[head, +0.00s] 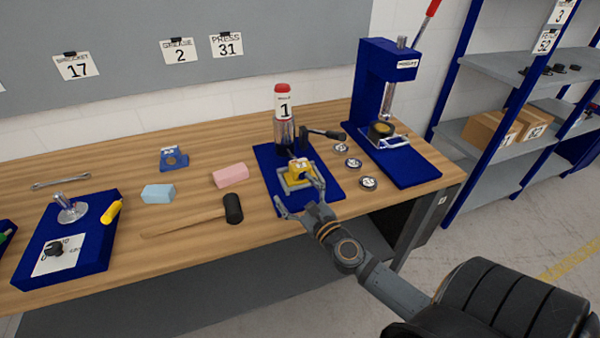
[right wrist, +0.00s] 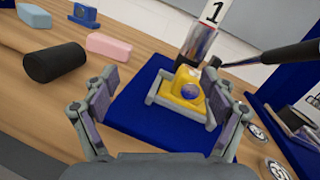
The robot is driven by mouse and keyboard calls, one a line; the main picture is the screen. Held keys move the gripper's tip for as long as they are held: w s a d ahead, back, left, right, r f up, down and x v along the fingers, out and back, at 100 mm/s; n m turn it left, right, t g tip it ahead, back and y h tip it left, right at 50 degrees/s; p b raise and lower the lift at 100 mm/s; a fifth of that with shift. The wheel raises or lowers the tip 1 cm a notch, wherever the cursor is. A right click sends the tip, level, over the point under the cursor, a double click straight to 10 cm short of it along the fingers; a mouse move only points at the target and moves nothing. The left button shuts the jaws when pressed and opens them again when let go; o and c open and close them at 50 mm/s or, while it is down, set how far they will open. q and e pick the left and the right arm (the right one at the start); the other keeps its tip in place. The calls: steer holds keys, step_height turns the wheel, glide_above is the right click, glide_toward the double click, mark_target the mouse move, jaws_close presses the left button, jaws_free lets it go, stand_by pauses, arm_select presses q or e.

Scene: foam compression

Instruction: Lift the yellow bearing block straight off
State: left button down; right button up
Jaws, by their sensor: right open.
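The yellow bearing block (head: 298,172) sits on a grey holder on the blue base plate (head: 270,162) of a small hand press. It also shows in the right wrist view (right wrist: 183,86), with a round bluish-grey face towards me. My right gripper (head: 302,196) is open and empty, in front of the block. In the right wrist view its fingers (right wrist: 158,115) are spread to the left and right, with the block beyond and between them. The near tips look apart from the block. My left gripper is not in view.
The press column with label 1 (head: 284,110) and its black lever (head: 320,132) stand close behind the block. A taller blue press (head: 372,80) stands to the right. Several round discs (head: 354,163) lie between. A mallet (head: 232,208), pink block (head: 231,175) and blue block (head: 158,194) lie left.

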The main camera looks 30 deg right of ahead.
mark_target(303, 170)
steer(key=d+m+h, duration=0.1)
steer(key=d+m, duration=0.1)
steer(key=d+f+m+g+h, duration=0.1)
steer(key=d+m, duration=0.1)
steer(key=d+f+m+h, duration=0.1)
steer(key=d+m+h, duration=0.1)
steer(key=shift+m, duration=0.4)
steer(key=p+x, duration=0.2)
steer(key=x, duration=0.8)
steer(key=shift+w+a, duration=0.1)
steer(key=shift+w, duration=0.15)
steer(key=shift+w+f, duration=0.1)
steer(key=shift+c, duration=0.3)
steer(key=shift+c, duration=1.3)
steer(key=c, duration=1.5)
